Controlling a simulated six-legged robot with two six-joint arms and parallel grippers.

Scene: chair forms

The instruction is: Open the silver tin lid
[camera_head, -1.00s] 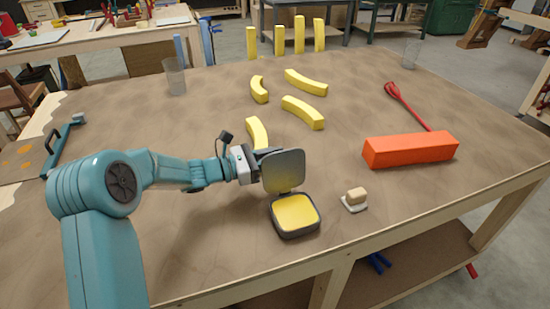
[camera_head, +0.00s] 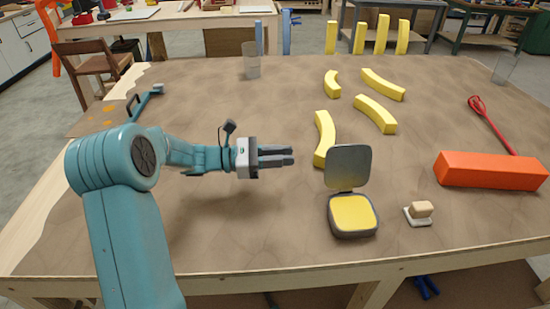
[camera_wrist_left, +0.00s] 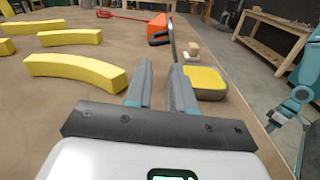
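The silver tin (camera_head: 352,229) stands near the front edge of the table, with yellow contents showing. Its grey lid (camera_head: 348,168) is open and stands about upright at the back of the tin. In the left wrist view the tin (camera_wrist_left: 206,95) is ahead to the right, and its lid (camera_wrist_left: 171,42) shows nearly edge-on. My left gripper (camera_head: 292,156) is to the left of the lid, clear of it and above the table. Its fingers (camera_wrist_left: 160,75) have a gap between them and hold nothing.
A curved yellow block (camera_head: 325,138) lies just beyond my left gripper, with other yellow pieces behind. A small tan block on a white base (camera_head: 420,209) and an orange block (camera_head: 490,171) are right of the tin. The table left of the tin is clear.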

